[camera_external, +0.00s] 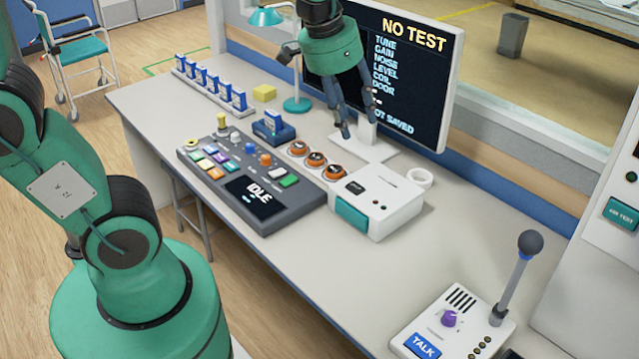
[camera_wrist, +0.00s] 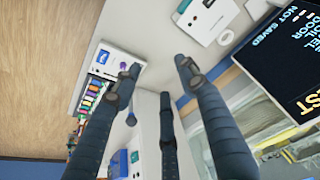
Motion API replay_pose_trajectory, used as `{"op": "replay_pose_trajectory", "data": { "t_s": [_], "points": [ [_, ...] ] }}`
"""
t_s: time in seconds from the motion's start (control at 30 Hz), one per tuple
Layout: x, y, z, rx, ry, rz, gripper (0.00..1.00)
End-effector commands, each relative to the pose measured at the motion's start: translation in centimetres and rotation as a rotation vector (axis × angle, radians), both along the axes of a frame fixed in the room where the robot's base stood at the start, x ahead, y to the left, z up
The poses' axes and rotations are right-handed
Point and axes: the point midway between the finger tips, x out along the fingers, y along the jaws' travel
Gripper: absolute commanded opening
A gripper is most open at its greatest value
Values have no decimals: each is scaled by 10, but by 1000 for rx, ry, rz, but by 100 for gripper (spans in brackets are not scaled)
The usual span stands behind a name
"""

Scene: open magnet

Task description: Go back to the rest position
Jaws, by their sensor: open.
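My gripper (camera_external: 358,122) hangs above the back of the desk, in front of the lower part of the monitor (camera_external: 415,60). Its dark fingers are spread apart with nothing between them. In the wrist view, the fingers of my gripper (camera_wrist: 158,80) are also apart and empty, with bare desk and wall behind them. In the outside view, the fingertips overlap the monitor's stand, and I cannot tell the exact gap.
The desk (camera_external: 470,235) holds a grey control panel (camera_external: 262,218) reading IDLE, a white box (camera_external: 385,205), orange-ringed knobs (camera_external: 315,159), a teal lamp (camera_external: 297,104), blue-and-white holders (camera_external: 213,82) and a TALK intercom (camera_external: 450,320) with microphone.

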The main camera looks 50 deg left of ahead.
Motion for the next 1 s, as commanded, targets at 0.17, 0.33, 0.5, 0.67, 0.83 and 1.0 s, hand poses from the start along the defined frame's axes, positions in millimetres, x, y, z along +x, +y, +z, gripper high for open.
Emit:
{"op": "replay_pose_trajectory", "data": {
  "t_s": [0.17,0.33,0.5,0.67,0.83,1.0],
  "points": [
    [-38,40,26,-6,-58,65,42],
    [-77,72,40,-6,-107,124,42],
    [-112,95,48,-4,-152,177,42],
    [-135,108,49,-1,-178,210,42],
    [-144,113,49,1,-190,223,42],
    [-145,113,49,1,-190,224,42]
  ]
}}
